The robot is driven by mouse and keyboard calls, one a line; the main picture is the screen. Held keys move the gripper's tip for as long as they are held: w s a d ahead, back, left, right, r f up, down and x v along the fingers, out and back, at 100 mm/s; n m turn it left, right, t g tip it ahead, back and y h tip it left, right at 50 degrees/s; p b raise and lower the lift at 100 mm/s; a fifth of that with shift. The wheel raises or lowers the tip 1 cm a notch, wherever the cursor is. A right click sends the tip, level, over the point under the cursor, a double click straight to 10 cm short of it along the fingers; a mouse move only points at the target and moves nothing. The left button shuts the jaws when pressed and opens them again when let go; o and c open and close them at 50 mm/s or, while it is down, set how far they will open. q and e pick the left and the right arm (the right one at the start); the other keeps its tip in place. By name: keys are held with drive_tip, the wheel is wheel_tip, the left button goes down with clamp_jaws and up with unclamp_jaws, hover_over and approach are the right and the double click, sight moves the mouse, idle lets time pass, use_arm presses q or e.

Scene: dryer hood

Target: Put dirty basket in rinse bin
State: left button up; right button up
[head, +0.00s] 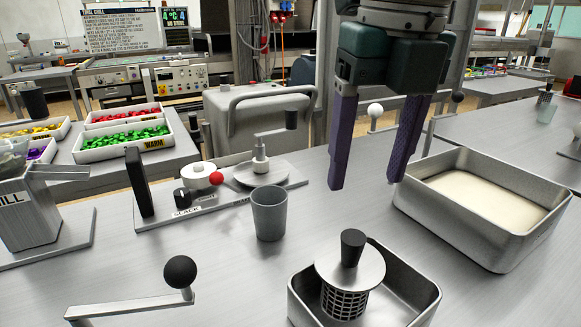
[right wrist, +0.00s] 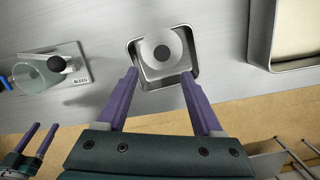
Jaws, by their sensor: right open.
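The mesh basket (head: 345,300) has a flat round metal lid and a black knob. It stands upright in a small square metal bin (head: 408,280) at the front centre. A larger metal bin (head: 478,240) with pale cream contents stands to its right. I cannot read which is the rinse bin. My right gripper (head: 368,184) is open and empty, with its purple fingers pointing down above the table. In the right wrist view the lid (right wrist: 150,50) lies just beyond the spread fingertips. My left gripper (right wrist: 36,134) shows there at lower left, its fingers apart and nothing visible between them.
A grey cup (head: 269,215) stands left of the small bin. A lever with a black ball (head: 180,272) is at front left. A plate with a red knob (head: 216,178) is behind. Bare table lies between the two bins.

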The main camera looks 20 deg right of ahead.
use_arm(q)
drive_tip(key=shift+d, duration=0.1)
use_arm(e)
drive_tip(key=s+a+f+m+t+y, duration=0.1)
drive_tip(key=s+a+f+m+y, duration=0.2)
drive_tip(key=s+a+f+m, duration=0.6)
drive_tip(key=s+d+f+m+h, duration=0.1)
drive_tip(key=s+d+m, duration=0.1)
drive_tip(key=m, duration=0.5)
drive_tip(key=s+d+f+m, duration=0.2)
drive_tip(key=s+m, duration=0.1)
drive_tip(key=m, duration=0.5)
drive_tip(key=s+d+f+m+t+h, duration=0.1)
drive_tip(key=s+d+f+m, duration=0.1)
drive_tip(key=m, duration=0.5)
drive_tip(key=shift+s+d+f+m+h, duration=0.15)
drive_tip(key=shift+s+d+m, duration=0.1)
drive_tip(key=shift+s, duration=0.2)
drive_tip(key=shift+s+d+f+m+h, duration=0.1)
drive_tip(key=shift+s+d+m+h, duration=0.1)
drive_tip(key=shift+s, duration=0.2)
use_arm(q)
wheel_tip(320, 180, up, 42)
drive_tip(key=p, duration=4.2)
use_arm(e)
wheel_tip(320, 180, up, 42)
